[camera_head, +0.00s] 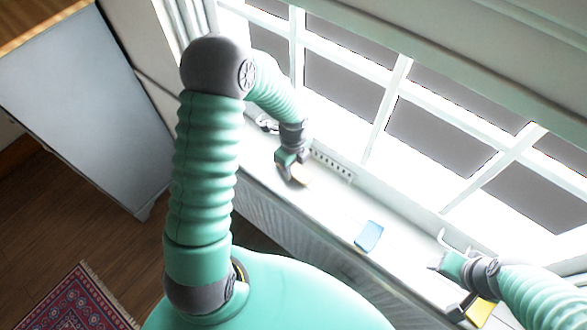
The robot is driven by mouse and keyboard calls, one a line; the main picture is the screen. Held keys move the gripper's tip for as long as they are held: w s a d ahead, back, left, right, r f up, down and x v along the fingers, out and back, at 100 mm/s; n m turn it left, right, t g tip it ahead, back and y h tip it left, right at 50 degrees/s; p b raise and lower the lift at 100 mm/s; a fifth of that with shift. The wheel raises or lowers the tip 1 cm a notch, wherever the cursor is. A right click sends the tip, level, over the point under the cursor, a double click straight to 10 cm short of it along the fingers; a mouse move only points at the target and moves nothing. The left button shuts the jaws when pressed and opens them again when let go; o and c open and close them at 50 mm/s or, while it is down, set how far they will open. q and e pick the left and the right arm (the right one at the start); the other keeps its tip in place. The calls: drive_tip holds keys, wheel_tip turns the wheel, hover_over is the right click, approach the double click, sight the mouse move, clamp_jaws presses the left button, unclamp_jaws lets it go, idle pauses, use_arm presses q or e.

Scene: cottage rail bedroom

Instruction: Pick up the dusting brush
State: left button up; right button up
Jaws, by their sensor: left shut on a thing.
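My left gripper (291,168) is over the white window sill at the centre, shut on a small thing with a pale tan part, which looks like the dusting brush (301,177). The fingers and wrist hide most of it, so its full shape does not show. My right gripper (440,263) is over the sill at the lower right, with its fingers pointing left. Its fingers are too small and bright to tell whether they are open or shut.
A blue flat item (369,236) lies on the sill (330,208) between the grippers. A yellow and black thing (480,313) is below my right arm. A slotted white strip (332,165) is by the window. A grey cabinet (90,100) stands left; a red rug (75,305) lies on the floor.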

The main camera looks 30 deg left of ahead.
sight(294, 168)
use_arm(q)
clamp_jaws()
drive_tip(key=shift+w+r, duration=0.1)
drive_tip(key=shift+r, duration=0.05)
drive_tip(key=shift+r, duration=0.6)
wheel_tip(294, 168, up, 2)
drive_tip(key=shift+d+r, duration=0.1)
drive_tip(key=s+d, duration=0.4)
drive_tip(key=s, duration=0.3)
drive_tip(key=s+d+r+b, duration=0.1)
drive_tip(key=s+d, duration=0.3)
drive_tip(key=s, duration=0.3)
drive_tip(key=shift+r, duration=0.15)
